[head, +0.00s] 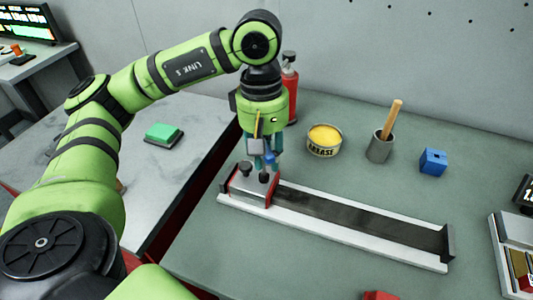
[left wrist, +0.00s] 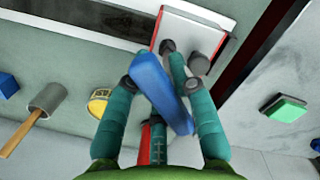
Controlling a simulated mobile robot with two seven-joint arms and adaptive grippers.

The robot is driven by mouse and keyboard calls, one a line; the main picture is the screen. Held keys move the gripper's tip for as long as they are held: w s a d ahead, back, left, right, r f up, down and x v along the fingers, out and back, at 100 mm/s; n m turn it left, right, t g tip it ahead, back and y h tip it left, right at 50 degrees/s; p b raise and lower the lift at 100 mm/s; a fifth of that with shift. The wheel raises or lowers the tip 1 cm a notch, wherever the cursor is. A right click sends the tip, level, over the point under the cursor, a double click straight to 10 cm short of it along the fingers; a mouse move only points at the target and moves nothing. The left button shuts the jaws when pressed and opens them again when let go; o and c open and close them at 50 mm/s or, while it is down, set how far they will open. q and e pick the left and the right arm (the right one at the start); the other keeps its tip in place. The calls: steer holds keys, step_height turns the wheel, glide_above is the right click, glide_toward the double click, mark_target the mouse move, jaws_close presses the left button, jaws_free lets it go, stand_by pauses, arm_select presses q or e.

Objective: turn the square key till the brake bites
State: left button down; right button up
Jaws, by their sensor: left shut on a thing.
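My left gripper (head: 264,160) points down over the left end of the long label track (head: 340,232). In the left wrist view its teal fingers (left wrist: 161,86) are closed about a long blue bar (left wrist: 158,90), which looks like the square key's handle; a small part of it shows in the head view (head: 269,158). Below is a red and white carriage (head: 247,190) with a dark knob (head: 246,168) and a second grey knob (left wrist: 199,64) on top. The fingers and bar hide the key's lower end, so I cannot tell whether it sits in a socket.
A red bottle (head: 289,85) stands close behind the gripper. The grease tin (head: 324,141), a grey cup with a wooden handle (head: 380,147) and a blue block (head: 433,162) stand behind the track. A green block (head: 164,133) lies on the left table.

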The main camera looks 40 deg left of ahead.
arm_select(q)
steer(key=shift+s+f+m+b, duration=0.15)
steer(key=shift+f+m+b, duration=0.1)
steer(key=shift+m+b, duration=0.85)
steer(key=shift+m, duration=0.4)
steer(key=shift+m, duration=0.3)
steer(key=shift+s+r+m, duration=0.1)
steer(key=shift+m, duration=1)
steer(key=m, duration=0.3)
steer(key=shift+s+g+y, duration=0.1)
steer(key=shift+g+y, duration=0.2)
steer(key=shift+y, duration=0.1)
